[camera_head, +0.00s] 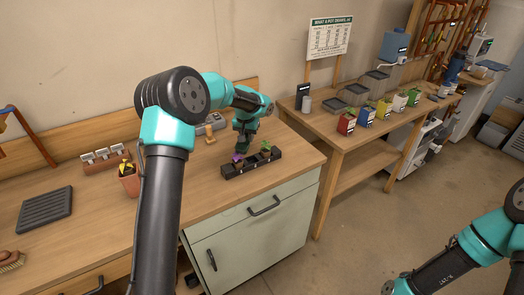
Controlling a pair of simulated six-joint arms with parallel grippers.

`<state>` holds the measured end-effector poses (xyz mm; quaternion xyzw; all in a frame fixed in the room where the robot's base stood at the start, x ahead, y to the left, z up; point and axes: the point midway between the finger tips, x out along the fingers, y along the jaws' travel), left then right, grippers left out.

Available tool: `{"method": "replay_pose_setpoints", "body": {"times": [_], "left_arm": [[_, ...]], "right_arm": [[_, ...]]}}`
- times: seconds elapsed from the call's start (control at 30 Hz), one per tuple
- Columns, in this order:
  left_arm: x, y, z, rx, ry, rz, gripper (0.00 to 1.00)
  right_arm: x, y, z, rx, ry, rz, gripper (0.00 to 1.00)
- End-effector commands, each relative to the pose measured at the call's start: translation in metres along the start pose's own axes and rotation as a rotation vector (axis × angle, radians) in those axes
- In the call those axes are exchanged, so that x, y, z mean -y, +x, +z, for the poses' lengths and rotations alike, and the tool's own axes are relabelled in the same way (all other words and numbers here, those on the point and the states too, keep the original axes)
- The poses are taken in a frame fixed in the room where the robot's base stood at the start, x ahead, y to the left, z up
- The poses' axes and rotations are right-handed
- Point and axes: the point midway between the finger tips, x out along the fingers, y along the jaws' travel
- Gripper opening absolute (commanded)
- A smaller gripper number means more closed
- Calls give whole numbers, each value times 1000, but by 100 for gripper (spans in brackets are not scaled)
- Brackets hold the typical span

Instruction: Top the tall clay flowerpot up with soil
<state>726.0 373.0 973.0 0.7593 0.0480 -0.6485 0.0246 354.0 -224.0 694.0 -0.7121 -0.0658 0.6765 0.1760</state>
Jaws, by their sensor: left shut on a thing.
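A tall terracotta-coloured pot (131,186) stands on the wooden bench to the left of my left arm, with a yellow and dark thing in its mouth. My left gripper (242,149) points down at a long dark tray (252,164) near the bench's right end. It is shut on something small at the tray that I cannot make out. A purple plant (238,158) and a green plant (265,146) show in the tray beside the fingers. Of my right arm only links show at the lower right; its gripper is out of view. I cannot pick out any soil.
A dark ribbed mat (45,207) and a brush (11,262) lie at the bench's left. A rack (103,157) with several pale pieces stands behind the pot.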

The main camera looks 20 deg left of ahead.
Motion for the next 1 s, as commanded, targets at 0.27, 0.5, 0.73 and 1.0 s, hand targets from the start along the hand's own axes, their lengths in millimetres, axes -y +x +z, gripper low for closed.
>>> {"method": "replay_pose_setpoints", "body": {"times": [0.27,0.5,0.73,1.0], "left_arm": [[102,1,-44,-74,-202,-46,1],[183,-3,-62,-131,-351,-86,1],[247,-8,-66,-175,-462,-121,1],[316,-14,-60,-221,-581,-162,1]], "right_arm": [[0,0,0,0,0,0,100],[0,0,0,0,0,0,100],[0,0,0,0,0,0,100],[0,0,0,0,0,0,100]]}}
